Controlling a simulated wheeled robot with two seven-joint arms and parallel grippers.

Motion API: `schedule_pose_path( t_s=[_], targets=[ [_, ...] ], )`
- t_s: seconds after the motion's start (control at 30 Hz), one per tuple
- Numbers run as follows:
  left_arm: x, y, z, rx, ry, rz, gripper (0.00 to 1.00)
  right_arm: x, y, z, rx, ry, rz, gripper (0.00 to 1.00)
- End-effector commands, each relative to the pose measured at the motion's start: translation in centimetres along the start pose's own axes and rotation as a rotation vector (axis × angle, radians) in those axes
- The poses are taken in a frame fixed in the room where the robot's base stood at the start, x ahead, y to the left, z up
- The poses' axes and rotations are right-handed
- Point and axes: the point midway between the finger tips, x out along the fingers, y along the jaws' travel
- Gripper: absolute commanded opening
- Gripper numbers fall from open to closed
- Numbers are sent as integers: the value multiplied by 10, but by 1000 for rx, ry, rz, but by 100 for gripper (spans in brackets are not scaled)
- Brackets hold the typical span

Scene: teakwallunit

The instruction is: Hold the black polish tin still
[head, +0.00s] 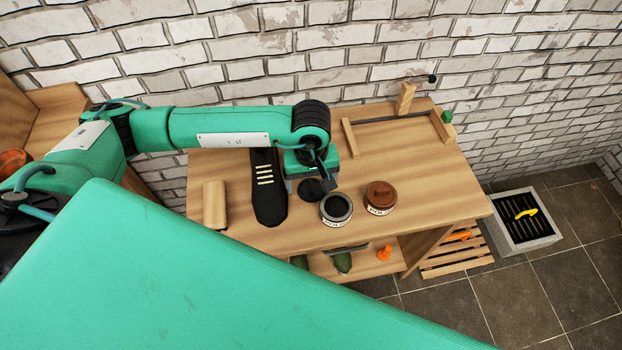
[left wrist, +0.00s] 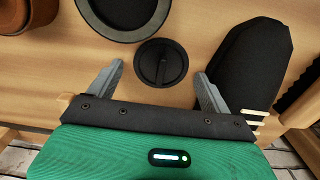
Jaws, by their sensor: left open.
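The black polish tin (head: 336,211) stands upright and open on the wooden table, with a dark inside and a pale lettered side; it also shows at the top of the left wrist view (left wrist: 125,30). A round black lid with a raised bar (head: 311,191) lies beside it and shows in the left wrist view (left wrist: 161,63). My left gripper (head: 312,176) is open and empty, pointing down over the lid. In the left wrist view its fingertips (left wrist: 160,72) are spread to either side of the lid, with the tin beyond them. My right gripper is not in view.
A brown lidded tin (head: 380,195) stands right of the black tin. A black shoe (head: 268,190) lies to the left, past it a wooden block (head: 215,204). A wooden holder (head: 395,130) is at the back right. The table's right part is clear.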

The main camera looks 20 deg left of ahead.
Motion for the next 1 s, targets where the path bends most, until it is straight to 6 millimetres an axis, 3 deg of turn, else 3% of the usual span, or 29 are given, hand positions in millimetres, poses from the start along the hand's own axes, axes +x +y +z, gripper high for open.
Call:
schedule_pose_path(
  t_s=[0.17,0.2,0.5,0.7,1.0],
  targets=[
    [-4,0,0,0,0,0,82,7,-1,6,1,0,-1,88],
    [-10,1,-1,0,2,3,82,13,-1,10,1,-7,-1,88],
    [-79,1,-1,1,3,4,82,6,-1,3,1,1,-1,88],
    [-111,1,-1,0,2,1,82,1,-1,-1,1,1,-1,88],
    [-123,0,0,1,-1,-2,82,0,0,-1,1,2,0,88]
  ],
)
